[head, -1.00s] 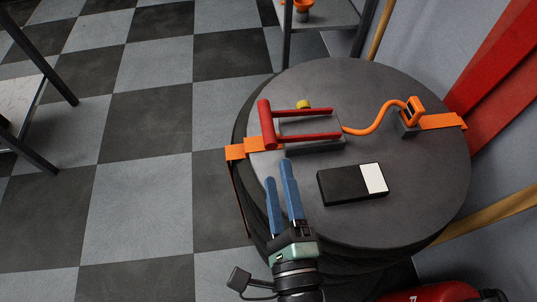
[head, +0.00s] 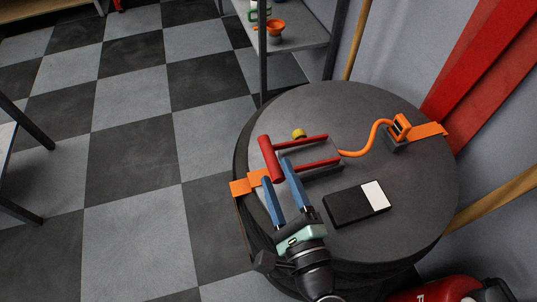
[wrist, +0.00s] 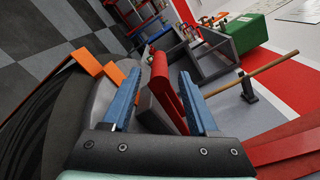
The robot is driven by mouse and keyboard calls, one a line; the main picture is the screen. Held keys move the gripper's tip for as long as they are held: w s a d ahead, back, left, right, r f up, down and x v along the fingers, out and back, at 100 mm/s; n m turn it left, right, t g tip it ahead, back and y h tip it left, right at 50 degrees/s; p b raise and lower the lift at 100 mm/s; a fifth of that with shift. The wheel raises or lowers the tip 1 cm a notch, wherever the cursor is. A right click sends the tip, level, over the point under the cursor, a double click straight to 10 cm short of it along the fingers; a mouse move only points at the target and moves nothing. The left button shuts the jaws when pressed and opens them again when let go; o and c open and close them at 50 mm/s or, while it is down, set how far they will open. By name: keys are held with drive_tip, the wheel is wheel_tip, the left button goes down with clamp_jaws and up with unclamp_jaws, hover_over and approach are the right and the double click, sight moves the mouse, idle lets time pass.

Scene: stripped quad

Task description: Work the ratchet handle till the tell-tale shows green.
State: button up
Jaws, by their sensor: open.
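The ratchet handle (head: 269,158) is a red grip bar on two red arms over a grey body, on a round dark drum top (head: 300,100). It also shows in the wrist view (wrist: 160,75). My gripper (head: 276,171) has two blue fingers, open, with tips at the bar's near end. In the wrist view the bar appears between the fingers (wrist: 159,88), with gaps on both sides; I cannot tell whether either touches. A black box with a white panel (head: 375,195) lies to the right; whether it is the tell-tale is unclear. No green shows on it.
An orange strap (head: 240,187) crosses the drum's left edge. An orange cord (head: 375,135) runs to an orange-framed fitting (head: 400,125) at the right. A yellow knob (head: 299,133) is behind the handle. A grey shelf (head: 295,35) stands behind.

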sight(270, 158)
drive_tip(key=x, duration=0.5)
drive_tip(key=shift+w+a, duration=0.1)
drive_tip(key=shift+w, duration=0.05)
clamp_jaws()
idle(1.3)
